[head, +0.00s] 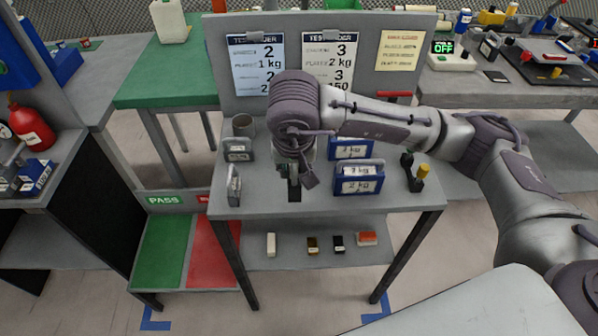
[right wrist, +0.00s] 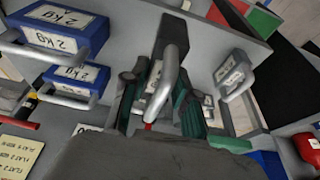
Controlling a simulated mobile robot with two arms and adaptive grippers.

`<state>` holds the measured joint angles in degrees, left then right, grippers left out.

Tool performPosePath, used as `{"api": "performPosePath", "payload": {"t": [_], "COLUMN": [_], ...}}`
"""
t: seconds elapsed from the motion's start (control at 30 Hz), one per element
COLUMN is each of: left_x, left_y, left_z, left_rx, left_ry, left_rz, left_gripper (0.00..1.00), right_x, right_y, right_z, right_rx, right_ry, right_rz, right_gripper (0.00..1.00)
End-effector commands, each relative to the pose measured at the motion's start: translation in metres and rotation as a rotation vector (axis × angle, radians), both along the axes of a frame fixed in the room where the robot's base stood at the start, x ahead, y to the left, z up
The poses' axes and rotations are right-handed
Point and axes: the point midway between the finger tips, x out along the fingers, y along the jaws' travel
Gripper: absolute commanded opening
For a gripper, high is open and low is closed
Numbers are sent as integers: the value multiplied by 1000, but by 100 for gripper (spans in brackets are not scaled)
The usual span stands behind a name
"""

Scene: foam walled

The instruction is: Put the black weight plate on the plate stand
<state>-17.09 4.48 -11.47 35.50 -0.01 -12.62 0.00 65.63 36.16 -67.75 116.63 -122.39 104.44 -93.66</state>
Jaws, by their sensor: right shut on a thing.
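My right gripper (head: 293,182) points down over the middle of the grey workbench. In the right wrist view its green-padded fingers (right wrist: 160,108) are shut on the black weight plate (right wrist: 174,45), a dark upright slab with a silver handle that runs between the fingers. In the head view the gripper and wrist hide most of the plate. I cannot tell whether its lower edge touches the bench. I cannot single out the plate stand with certainty. My left gripper is not in view.
Blue 2 kg weights (head: 358,180) with silver handles stand just right of the gripper. Grey labelled weights (head: 238,150) stand to its left, near a grey cup (head: 243,125). A black item with a yellow top (head: 421,172) is at the bench's right. A poster board (head: 260,93) rises behind.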

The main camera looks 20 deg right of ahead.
Motion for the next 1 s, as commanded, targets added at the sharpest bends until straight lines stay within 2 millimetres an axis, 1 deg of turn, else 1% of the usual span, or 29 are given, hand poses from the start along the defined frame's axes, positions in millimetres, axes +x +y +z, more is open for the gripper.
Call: {"api": "performPosePath", "payload": {"t": [0.03, 0.1, 0.27, 0.37, 0.5, 0.63, 0.73, 1.0], "left_x": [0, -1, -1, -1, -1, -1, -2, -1], "left_y": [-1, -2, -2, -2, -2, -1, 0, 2], "left_z": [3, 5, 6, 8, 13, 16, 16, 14], "left_rx": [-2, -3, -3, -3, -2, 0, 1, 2], "left_ry": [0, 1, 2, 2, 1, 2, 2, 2], "left_rz": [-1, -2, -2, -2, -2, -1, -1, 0], "left_gripper": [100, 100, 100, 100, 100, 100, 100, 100], "right_x": [9, 18, 29, 31, 29, 30, 31, 31], "right_y": [-1, -2, -3, -3, -3, -3, -3, -3], "right_z": [-2, -7, -15, -20, -38, -52, -55, -57], "right_rx": [0, 2, 3, 1, 1, 2, 2, 2], "right_ry": [-2, -4, -5, -5, 0, -4, -6, -7], "right_rz": [-3, -1, 1, 2, 2, 2, 2, 2], "right_gripper": [0, 0, 0, 0, 0, 0, 0, 0]}}
